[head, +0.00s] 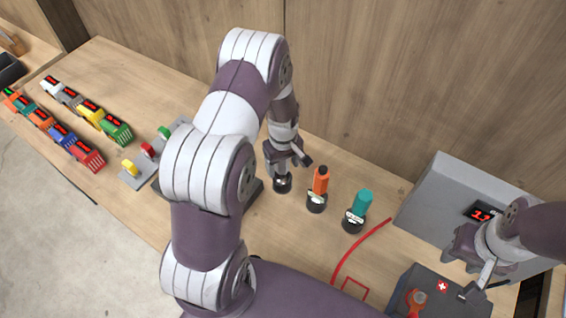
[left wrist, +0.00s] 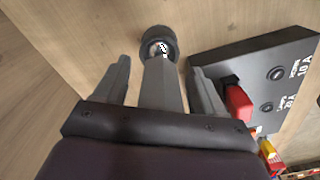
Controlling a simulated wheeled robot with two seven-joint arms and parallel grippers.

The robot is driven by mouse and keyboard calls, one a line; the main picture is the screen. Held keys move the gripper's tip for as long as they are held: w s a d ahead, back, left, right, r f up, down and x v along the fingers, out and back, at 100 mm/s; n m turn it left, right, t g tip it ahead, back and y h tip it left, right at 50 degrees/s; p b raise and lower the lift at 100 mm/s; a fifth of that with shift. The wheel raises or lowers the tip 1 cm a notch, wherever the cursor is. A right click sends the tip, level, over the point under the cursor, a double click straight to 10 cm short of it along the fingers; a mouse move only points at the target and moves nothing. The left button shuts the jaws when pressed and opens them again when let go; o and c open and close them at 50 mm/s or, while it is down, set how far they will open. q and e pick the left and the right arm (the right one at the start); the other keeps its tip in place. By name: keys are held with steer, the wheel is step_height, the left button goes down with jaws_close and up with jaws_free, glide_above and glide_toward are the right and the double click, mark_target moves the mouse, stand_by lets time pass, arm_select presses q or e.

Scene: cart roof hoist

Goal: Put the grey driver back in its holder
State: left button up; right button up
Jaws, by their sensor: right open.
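The grey driver (left wrist: 161,88) shows in the left wrist view between the two fingers of my left gripper (left wrist: 162,82). Gaps show on both sides of it, so the fingers are open around it. Its far end meets the round black holder (left wrist: 158,42); how deep it sits is hard to tell. In the head view my left gripper (head: 289,160) is just above the dark holder (head: 282,184) and mostly hides the driver. My right gripper (head: 468,278) is open and empty at the right, in front of the grey box.
An orange driver (head: 321,180) and a teal driver (head: 362,201) stand in holders to the right. A grey box with a red display (head: 447,196) and a dark case with a cross (head: 450,303) are at the right. Toy trucks (head: 91,112) stand at the left. A switch panel (left wrist: 235,62) is beside the left gripper.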

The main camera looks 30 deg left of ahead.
arm_select(q)
steer(key=shift+r, duration=0.5)
step_height(320, 180, up, 11)
steer(key=b, duration=0.3)
steer(key=shift+f, duration=0.15)
steer(key=shift+r, duration=0.5)
steer(key=shift+s+f, duration=0.1)
